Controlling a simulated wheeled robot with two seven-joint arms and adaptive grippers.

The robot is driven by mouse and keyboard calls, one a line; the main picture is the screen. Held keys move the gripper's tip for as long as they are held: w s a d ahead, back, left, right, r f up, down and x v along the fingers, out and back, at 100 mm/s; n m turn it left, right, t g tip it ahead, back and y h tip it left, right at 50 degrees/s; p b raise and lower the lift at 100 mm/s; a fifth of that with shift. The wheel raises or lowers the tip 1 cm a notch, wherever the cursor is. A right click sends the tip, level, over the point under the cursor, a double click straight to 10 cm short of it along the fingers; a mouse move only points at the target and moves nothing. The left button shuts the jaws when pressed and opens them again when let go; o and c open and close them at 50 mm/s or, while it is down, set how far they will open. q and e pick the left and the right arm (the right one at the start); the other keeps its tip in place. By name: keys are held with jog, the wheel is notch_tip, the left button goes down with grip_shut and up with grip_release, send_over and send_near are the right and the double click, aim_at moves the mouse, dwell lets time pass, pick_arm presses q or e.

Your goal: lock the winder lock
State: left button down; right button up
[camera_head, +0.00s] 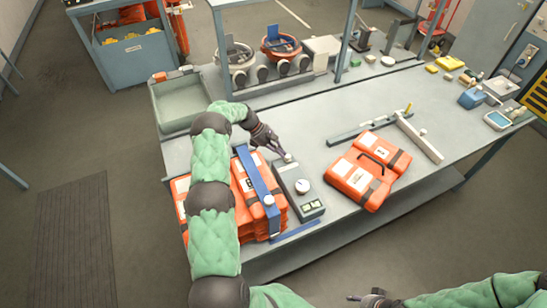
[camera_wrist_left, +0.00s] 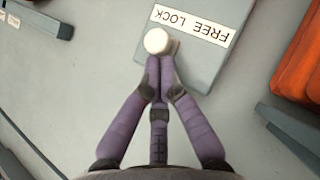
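The winder is a grey box (camera_head: 292,178) on the bench, with a white round dial on top. Its far end shows in the left wrist view (camera_wrist_left: 190,62) with an upside-down "FREE LOCK" label (camera_wrist_left: 192,26). The white lock knob (camera_wrist_left: 157,41) is just beside the label's left end, the LOCK word; a short grey lever shows by it. My left gripper (camera_wrist_left: 160,60) has its fingertips together right at the knob, touching or nearly so; the knob is not visibly between them. It reaches the winder's far end in the head view (camera_head: 284,153). My right gripper (camera_head: 362,297) is at the bottom edge, partly shown.
Folded orange packs with a blue strap (camera_head: 262,185) lie left of the winder. Another orange pack (camera_head: 368,170) lies to its right. A grey tray (camera_head: 178,104) stands at the far left. Bare bench top lies behind the winder.

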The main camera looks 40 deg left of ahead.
pick_arm(q)
jog(key=shift+w+d, duration=0.15)
jog(key=v, duration=1.2)
dwell(0.6)
